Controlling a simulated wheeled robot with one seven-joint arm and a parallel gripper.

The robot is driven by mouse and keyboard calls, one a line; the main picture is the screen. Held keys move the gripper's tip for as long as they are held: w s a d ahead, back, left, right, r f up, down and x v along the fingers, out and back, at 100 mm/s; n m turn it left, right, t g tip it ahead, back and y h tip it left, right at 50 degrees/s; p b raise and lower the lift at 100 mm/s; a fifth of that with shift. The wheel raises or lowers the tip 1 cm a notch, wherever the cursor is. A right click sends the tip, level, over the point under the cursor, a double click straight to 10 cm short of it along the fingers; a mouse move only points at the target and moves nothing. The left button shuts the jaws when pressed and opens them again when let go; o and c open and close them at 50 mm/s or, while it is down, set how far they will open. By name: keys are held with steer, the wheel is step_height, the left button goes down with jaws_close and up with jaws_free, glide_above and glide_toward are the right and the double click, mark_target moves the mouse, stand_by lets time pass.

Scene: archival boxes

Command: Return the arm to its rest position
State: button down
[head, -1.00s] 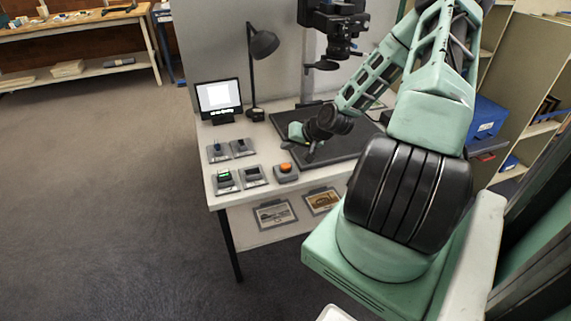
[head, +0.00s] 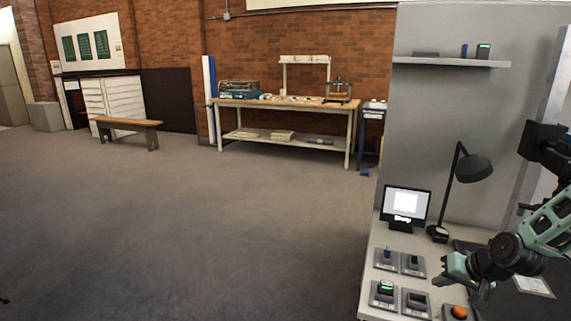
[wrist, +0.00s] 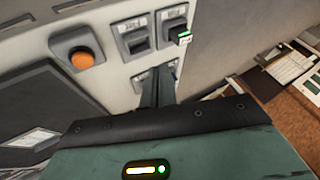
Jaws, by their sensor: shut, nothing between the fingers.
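My arm shows at the lower right of the head view, reaching left over the white desk (head: 376,252). My gripper (head: 443,284) is shut and empty. In the head view it appears in front of the control boxes, up and left of the orange button (head: 459,312). In the wrist view my dark fingers (wrist: 160,88) are together, pointing toward the switch boxes. The orange button (wrist: 82,60) is left of them there, and a green-lit switch box (wrist: 184,37) lies beyond them. How far the fingertips are from the boxes is hard to tell.
A monitor (head: 407,205) and a black lamp (head: 473,168) stand on the desk near my arm. A dark mat (wrist: 40,115) lies on the desk. Open carpet (head: 200,220) spreads left. A workbench (head: 282,104) and a bench (head: 128,122) stand farther back.

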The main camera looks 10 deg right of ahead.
steer(key=s+a+r+n+g+p, duration=0.1)
steer(key=s+a+r+n+g, duration=0.1)
steer(key=a+r, duration=0.35)
steer(key=s+a+r+n+g+p, duration=0.1)
steer(key=a+r+n, duration=0.2)
steer(key=a, duration=0.6)
steer(key=s+a+r+n+g+p, duration=0.1)
steer(key=s+a+r+n+g, duration=0.1)
steer(key=a+r, duration=0.35)
steer(key=s+a+r+n+p, duration=0.1)
steer(key=s+a+r+n, duration=0.1)
steer(key=s+a+r, duration=0.3)
steer(key=s+a+r+n+g+h+p, duration=0.1)
steer(key=s+a+r+n+p, duration=0.1)
steer(key=s+a+r, duration=0.4)
steer(key=s+a+n, duration=0.1)
steer(key=s+a, duration=0.3)
steer(key=s, duration=0.3)
steer(key=shift+s+n+g+h, duration=0.3)
steer(key=shift+s, duration=0.05)
